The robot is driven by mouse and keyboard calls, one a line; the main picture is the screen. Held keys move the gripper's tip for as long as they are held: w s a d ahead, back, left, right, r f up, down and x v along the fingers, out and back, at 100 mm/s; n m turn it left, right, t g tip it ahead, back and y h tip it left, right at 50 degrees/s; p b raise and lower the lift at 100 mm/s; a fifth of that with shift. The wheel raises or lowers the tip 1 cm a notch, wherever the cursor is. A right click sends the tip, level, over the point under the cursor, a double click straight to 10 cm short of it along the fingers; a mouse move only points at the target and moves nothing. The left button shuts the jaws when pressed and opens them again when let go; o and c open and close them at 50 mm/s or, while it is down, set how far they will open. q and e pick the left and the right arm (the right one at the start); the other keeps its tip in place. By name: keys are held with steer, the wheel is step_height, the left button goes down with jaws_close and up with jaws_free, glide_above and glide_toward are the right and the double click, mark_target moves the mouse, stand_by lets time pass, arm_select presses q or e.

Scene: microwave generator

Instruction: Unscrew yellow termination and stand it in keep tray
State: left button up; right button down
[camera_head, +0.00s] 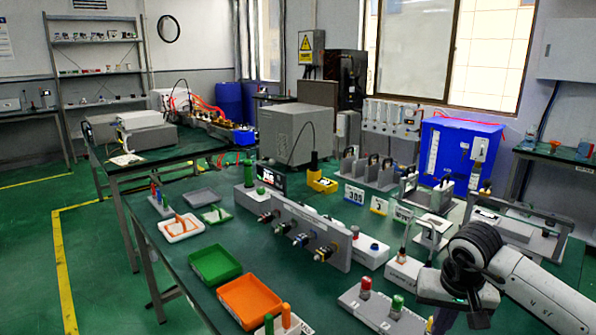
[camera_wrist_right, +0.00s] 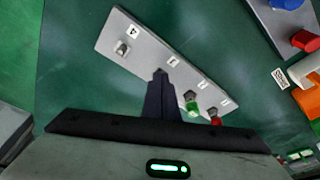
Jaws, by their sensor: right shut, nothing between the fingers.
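A grey block (camera_head: 372,312) near the table's front edge carries a red-capped piece (camera_head: 366,286) and a green-capped piece (camera_head: 397,303). A small yellow piece (camera_head: 430,324), probably the yellow termination, shows at its right end. My right gripper (camera_head: 441,322) is beside that yellow piece. In the right wrist view, the shut fingertips (camera_wrist_right: 160,73) are over the numbered block (camera_wrist_right: 145,42) and hide the spot beneath, so I see no yellow there. A bare metal fitting (camera_wrist_right: 122,48) stands near the "4" label. I cannot tell which tray is the keep tray. My left gripper is out of view.
A green tray (camera_head: 214,265) and an orange tray (camera_head: 250,301) lie to the left. A long grey panel (camera_head: 330,236) with coloured connectors stands behind. Open table lies between the panel and the block.

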steer(key=x, duration=0.1)
steer(key=b+x, duration=0.1)
steer(key=shift+s+f, duration=0.2)
steer(key=shift+f, duration=0.25)
steer(key=shift+f+b, duration=0.45)
steer(key=shift+b, duration=0.1)
steer(key=shift+a, duration=0.1)
steer(key=shift+w, duration=0.25)
